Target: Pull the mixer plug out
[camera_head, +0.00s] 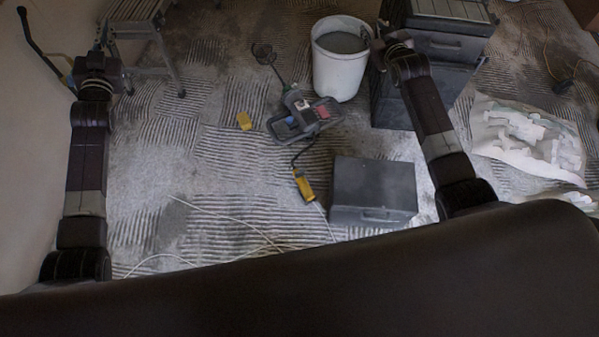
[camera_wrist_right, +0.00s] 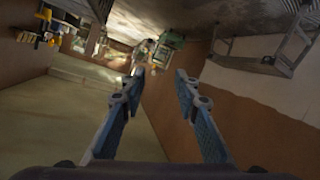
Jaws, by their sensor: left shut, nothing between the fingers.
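The mixer (camera_head: 300,106) lies on a dark tray with red and blue parts on the floor in the head view. Its whisk end points up and left. Its dark cord runs down to a yellow connector (camera_head: 304,188), where it appears to meet a pale cable (camera_head: 326,222). My left gripper (camera_head: 99,46) is at the upper left by the step ladder, shut and empty, far from the connector. My right gripper (camera_head: 380,44) is in front of the white bucket and dark boxes; its fingertips are hard to see there. In the right wrist view the right gripper (camera_wrist_right: 160,76) is open and empty.
A white bucket (camera_head: 340,72) of grey material and stacked dark boxes (camera_head: 398,103) stand at the back right. A grey case (camera_head: 373,185) is right of the connector. Floor left of the connector is mostly clear.

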